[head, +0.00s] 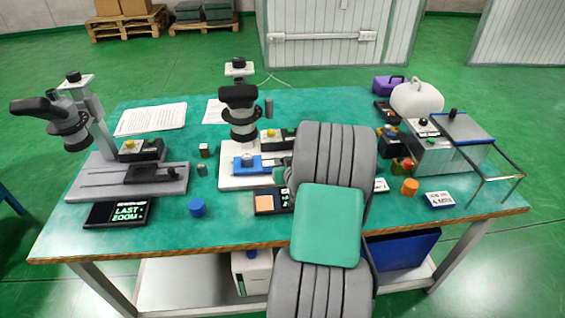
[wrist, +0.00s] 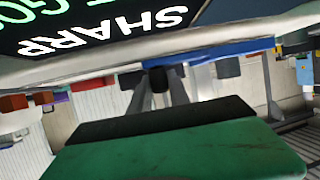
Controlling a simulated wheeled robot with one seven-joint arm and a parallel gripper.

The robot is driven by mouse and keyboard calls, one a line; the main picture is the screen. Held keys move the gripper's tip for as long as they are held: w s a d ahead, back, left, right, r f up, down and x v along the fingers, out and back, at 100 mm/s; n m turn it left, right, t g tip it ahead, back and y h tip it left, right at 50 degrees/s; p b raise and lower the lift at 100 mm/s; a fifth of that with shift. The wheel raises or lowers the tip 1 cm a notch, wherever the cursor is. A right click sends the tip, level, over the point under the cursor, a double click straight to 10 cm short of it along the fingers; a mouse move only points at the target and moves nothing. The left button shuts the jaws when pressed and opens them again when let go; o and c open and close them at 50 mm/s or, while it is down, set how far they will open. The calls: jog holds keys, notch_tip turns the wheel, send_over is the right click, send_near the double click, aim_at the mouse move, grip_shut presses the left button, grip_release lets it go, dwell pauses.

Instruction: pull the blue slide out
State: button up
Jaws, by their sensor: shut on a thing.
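A strip of the blue slide (wrist: 225,48) also shows in the wrist view, behind my fingers. My gripper (wrist: 158,82) is shut on a small dark knob at the slide. In the head view my own arm hides most of my gripper, and only a bit shows at the slide's right end. The knob is small and partly covered by the fingers, so its exact join to the slide cannot be seen.
A display with an orange square (head: 264,203) sits in front of the base, partly behind my arm. A second microscope (head: 90,110) stands left. A blue round piece (head: 197,207) lies between. At right are a grey machine (head: 432,155) and an orange cylinder (head: 410,187).

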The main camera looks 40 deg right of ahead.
grip_shut()
dwell(0.8)
